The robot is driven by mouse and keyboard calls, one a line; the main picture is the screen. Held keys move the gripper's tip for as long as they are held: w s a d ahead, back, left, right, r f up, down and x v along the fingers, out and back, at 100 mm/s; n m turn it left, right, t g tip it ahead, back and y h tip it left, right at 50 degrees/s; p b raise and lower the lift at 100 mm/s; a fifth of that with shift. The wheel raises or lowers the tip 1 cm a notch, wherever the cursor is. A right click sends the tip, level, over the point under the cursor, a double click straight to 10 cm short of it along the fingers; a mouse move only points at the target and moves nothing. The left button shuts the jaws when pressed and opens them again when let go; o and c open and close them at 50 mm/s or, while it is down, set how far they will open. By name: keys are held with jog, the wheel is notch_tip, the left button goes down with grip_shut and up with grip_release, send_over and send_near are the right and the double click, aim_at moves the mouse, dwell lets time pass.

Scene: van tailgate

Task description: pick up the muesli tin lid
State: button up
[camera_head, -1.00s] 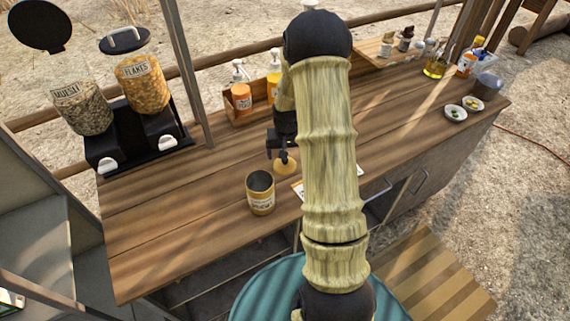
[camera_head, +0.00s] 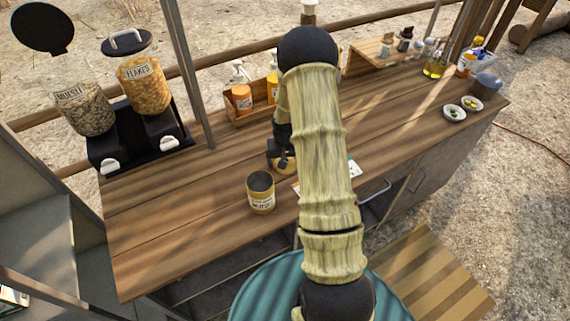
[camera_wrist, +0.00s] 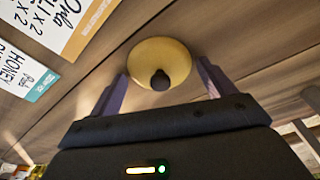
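The muesli tin lid is a round, yellow-gold disc with a dark knob. In the wrist view the lid (camera_wrist: 160,62) lies on the wooden counter between and just beyond my fingers. My gripper (camera_wrist: 160,82) is open, with one finger on each side of the lid and nothing held. In the head view my gripper (camera_head: 280,160) is low over the counter and partly covers the lid (camera_head: 286,165). Whether the fingers touch the lid I cannot tell. The open, gold muesli tin (camera_head: 261,194) stands upright on the counter, nearer the front edge and left of the lid.
Printed cards (camera_wrist: 62,30) lie beside the lid. A dispenser (camera_head: 130,140) with muesli and flakes stands at the left. A wooden caddy (camera_head: 240,115) with bottles is behind my gripper. Small bowls (camera_head: 455,112) sit at the right. The left front of the counter is clear.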

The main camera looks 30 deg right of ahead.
jog(key=c, duration=1.1)
jog(key=shift+s, duration=0.15)
jog(key=shift+c, duration=0.9)
jog(key=shift+f, duration=0.1)
jog(key=shift+r, duration=0.45)
grip_shut()
notch_tip(320, 180, up, 9)
jog(key=b, duration=0.1)
jog(key=shift+r+b, duration=0.15)
jog(key=shift+b, duration=0.15)
jog(key=shift+w, duration=0.2)
